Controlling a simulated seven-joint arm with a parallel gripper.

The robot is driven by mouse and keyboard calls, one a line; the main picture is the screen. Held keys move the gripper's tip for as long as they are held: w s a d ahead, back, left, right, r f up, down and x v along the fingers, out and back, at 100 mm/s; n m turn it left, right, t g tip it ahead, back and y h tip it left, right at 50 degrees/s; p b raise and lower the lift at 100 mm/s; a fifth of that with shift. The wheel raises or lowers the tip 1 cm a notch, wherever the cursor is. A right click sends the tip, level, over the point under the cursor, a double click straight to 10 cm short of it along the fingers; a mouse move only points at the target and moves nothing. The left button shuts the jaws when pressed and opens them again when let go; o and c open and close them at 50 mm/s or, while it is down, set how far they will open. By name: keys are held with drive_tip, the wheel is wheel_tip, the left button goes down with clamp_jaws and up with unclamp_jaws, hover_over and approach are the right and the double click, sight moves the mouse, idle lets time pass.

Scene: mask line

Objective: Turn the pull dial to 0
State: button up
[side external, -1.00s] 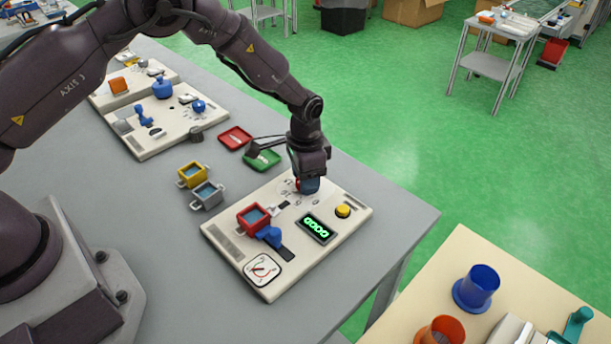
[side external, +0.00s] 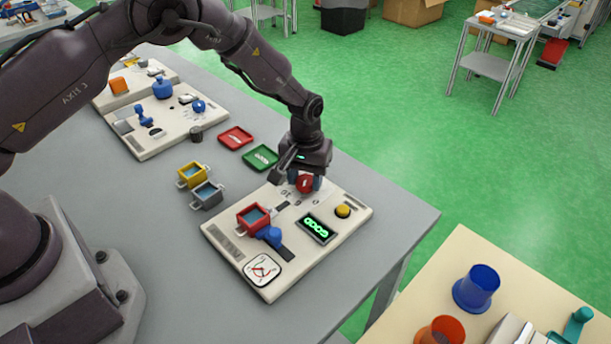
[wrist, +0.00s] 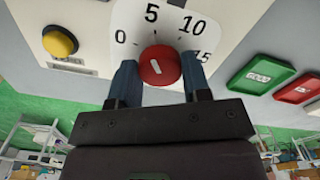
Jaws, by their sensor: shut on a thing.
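The pull dial (side external: 305,184) is a round red knob at the far end of the cream panel (side external: 336,244). In the wrist view the dial (wrist: 155,66) has a short white line on its face and stands in front of a white scale (wrist: 176,22) marked 0, 5, 10 and 15. The 0 is at the left of the scale. My gripper (side external: 306,181) is shut on the dial, with one blue finger on each side; the gripper also shows in the wrist view (wrist: 158,74). I cannot tell whether the dial is pulled out or which number it points to.
The same panel holds a yellow button (side external: 343,211), a green-lit display (side external: 317,228), a blue slider handle (side external: 270,236), a red cup (side external: 253,219) and a gauge (side external: 262,269). Green (side external: 261,157) and red (side external: 235,138) trays lie behind. Bare table is to the right.

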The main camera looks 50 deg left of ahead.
sight(305, 180)
drive_tip(key=n, duration=0.4)
drive_tip(key=shift+n, duration=2.2)
drive_tip(key=o, duration=0.9)
wheel_tip(305, 180, up, 13)
